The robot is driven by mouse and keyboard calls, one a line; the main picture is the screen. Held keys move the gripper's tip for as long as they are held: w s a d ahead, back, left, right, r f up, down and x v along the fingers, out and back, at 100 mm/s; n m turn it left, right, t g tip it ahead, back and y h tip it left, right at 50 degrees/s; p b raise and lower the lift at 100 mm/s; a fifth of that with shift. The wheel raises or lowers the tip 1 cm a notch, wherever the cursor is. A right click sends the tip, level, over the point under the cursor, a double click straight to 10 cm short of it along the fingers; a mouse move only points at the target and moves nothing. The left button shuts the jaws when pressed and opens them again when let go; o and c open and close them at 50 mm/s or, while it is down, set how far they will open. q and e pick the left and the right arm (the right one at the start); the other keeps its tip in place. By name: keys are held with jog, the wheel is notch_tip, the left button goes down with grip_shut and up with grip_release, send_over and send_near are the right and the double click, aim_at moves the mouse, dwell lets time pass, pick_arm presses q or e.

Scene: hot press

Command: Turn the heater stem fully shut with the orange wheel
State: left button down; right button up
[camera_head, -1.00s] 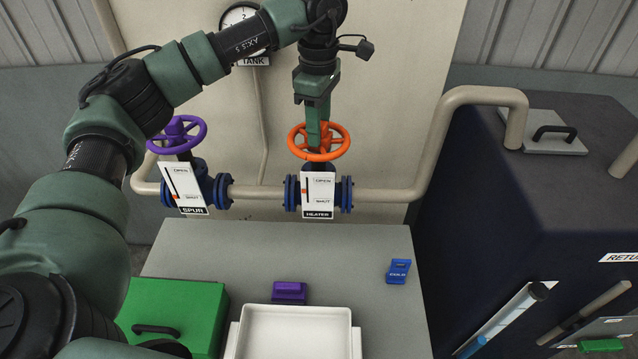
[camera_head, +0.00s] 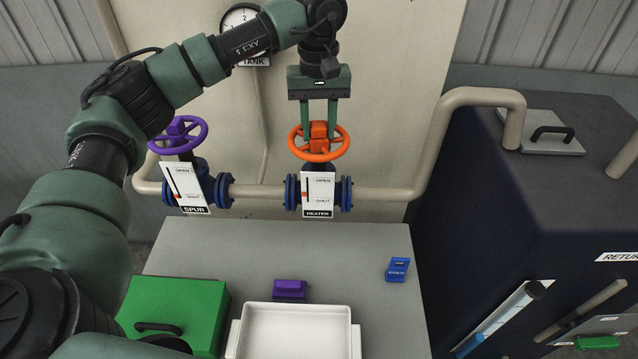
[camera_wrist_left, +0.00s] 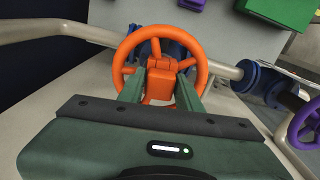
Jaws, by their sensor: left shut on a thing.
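The orange wheel (camera_head: 300,152) sits on top of the heater valve and lies roughly level. My left gripper (camera_head: 319,133) points down from above, its two green fingers on either side of the wheel's raised orange hub, shut on it. The left wrist view shows the wheel's rim (camera_wrist_left: 203,70) around the hub (camera_wrist_left: 160,84), which is between the fingertips (camera_wrist_left: 160,92). The heater plate (camera_head: 318,190) reads OPEN above and SHUT below; its small orange mark is low on the slot, near the SHUT level. My right gripper is not in view.
The purple wheel (camera_head: 203,135) of the spur valve stands left of the heater valve, below my left arm. A beige pipe (camera_head: 390,193) joins them. A white tray (camera_head: 358,340), a purple block (camera_head: 290,289), a blue tag (camera_head: 397,269) and a green box (camera_head: 205,300) are in front.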

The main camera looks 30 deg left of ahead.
pick_arm(q)
jog(key=m, duration=0.7)
jog(key=c, duration=1)
grip_release()
